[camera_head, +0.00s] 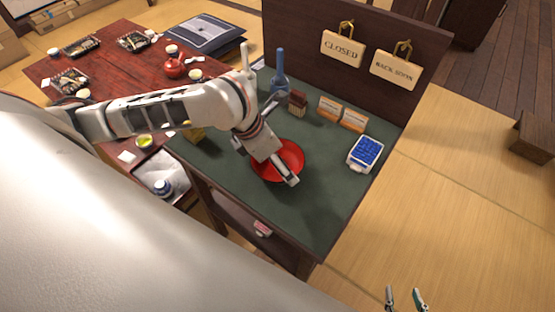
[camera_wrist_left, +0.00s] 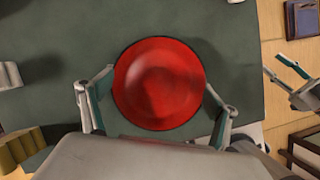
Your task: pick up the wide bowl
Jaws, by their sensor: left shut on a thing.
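The wide bowl (camera_head: 293,157) is round, red and open, with a dark rim, over the green counter top. In the left wrist view the bowl (camera_wrist_left: 160,85) fills the middle. My left gripper (camera_head: 267,163) is above it, and in the left wrist view its fingers (camera_wrist_left: 158,80) lie against the bowl's left and right sides, shut on it. I cannot tell whether the bowl still touches the counter. The arm hides part of the bowl in the head view. My right gripper (camera_head: 405,299) is at the bottom right, its two fingers apart and empty, away from the counter.
On the counter (camera_head: 310,215) are a blue bottle (camera_head: 280,75), a small brown box (camera_head: 297,104), card holders (camera_head: 330,108) and a blue-filled tray (camera_head: 366,153). A dark panel (camera_head: 300,40) with hanging signs stands behind. The counter's front right is clear.

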